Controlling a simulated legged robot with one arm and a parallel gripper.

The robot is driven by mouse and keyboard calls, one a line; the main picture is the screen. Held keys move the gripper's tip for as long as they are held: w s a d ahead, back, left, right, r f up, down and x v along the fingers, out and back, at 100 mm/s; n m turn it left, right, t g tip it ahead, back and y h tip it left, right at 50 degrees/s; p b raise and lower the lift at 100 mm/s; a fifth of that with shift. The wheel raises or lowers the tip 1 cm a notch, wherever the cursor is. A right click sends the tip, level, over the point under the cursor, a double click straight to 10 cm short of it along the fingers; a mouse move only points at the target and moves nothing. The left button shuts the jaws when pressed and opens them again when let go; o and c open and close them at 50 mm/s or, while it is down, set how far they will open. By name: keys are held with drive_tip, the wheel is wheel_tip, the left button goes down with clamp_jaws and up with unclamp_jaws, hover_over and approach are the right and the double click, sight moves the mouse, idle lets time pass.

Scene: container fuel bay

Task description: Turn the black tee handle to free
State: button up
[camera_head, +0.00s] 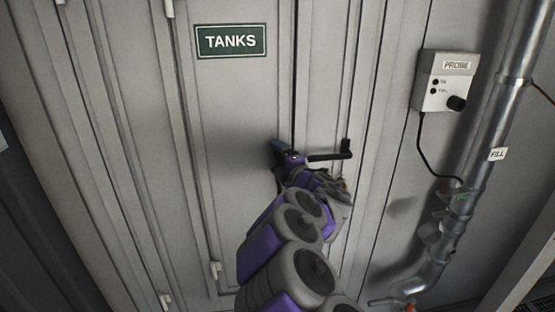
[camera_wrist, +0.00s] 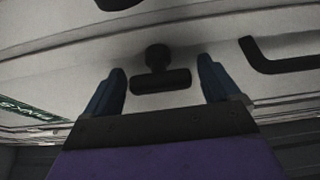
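The black tee handle (camera_wrist: 160,81) shows in the wrist view, a short crossbar on a round stem standing out from the pale door. Its crossbar lies roughly level in the picture. My gripper (camera_wrist: 161,68) is open, with one blue finger on each side of the tee handle and a visible gap on both sides. In the head view my gripper (camera_head: 279,148) is at the door panel below the TANKS sign. I cannot make out the tee handle there; my gripper and arm cover that area.
A black L-shaped lever (camera_head: 330,156) stands out close to the right of my gripper; it also shows in the wrist view (camera_wrist: 285,68). The TANKS sign (camera_head: 231,41) is above. A probe box (camera_head: 444,80) and a metal fill pipe (camera_head: 482,135) are to the right.

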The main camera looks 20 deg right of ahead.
drive_tip(key=s+d+b, duration=0.2)
drive_tip(key=s, duration=1.5)
idle(0.4)
